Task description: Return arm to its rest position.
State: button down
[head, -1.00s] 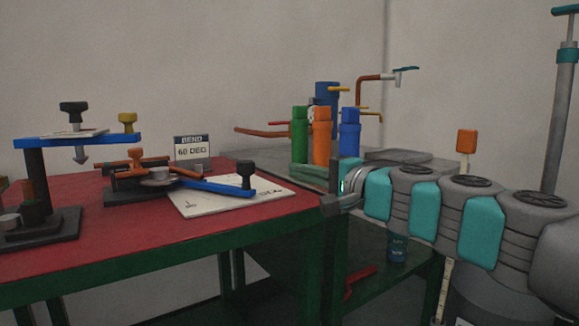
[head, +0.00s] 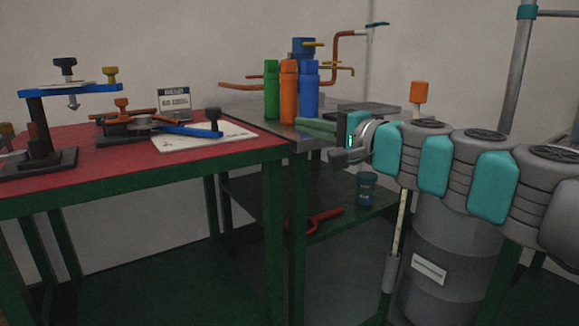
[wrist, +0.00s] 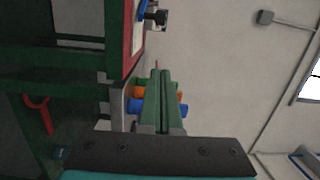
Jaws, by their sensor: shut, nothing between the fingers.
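My arm comes in from the right in the head view, grey with teal pads, stretched out level toward the left. My gripper (head: 318,127) is at its end, with green fingers pointing left toward the bottles. In the wrist view the two green fingers (wrist: 163,100) lie side by side, shut with nothing between them. Behind them, green, orange (head: 289,92) and blue (head: 308,95) bottles stand on the grey bench; whether the fingers touch them cannot be told.
A red-topped table (head: 90,165) with a blue-armed bending tool (head: 165,127) and sign (head: 175,103) is at left. A lower shelf holds a red tool (head: 315,220) and dark cup (head: 367,188). A grey drum (head: 440,245) stands below my arm.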

jog(key=s+a+f+n+g+p, duration=0.3)
jog(key=s+a+f+n+g, duration=0.4)
jog(key=s, duration=0.3)
jog(key=s+d+f+n+g+h+p, duration=0.2)
jog(key=s+f+h+p, duration=0.15)
jog(key=s+f, duration=0.6)
jog(key=s+d+f+g+h+p, duration=0.1)
jog(key=s+d+f+g+h, duration=0.2)
jog(key=s+d+f, duration=0.3)
jog(key=s+d+f+g+h+p, duration=0.2)
jog(key=s+d+f+h, duration=0.3)
jog(key=s+d, duration=0.6)
jog(key=shift+f+g+h, duration=0.35)
jog(key=shift+f+g, duration=0.15)
jog(key=shift+g, duration=0.2)
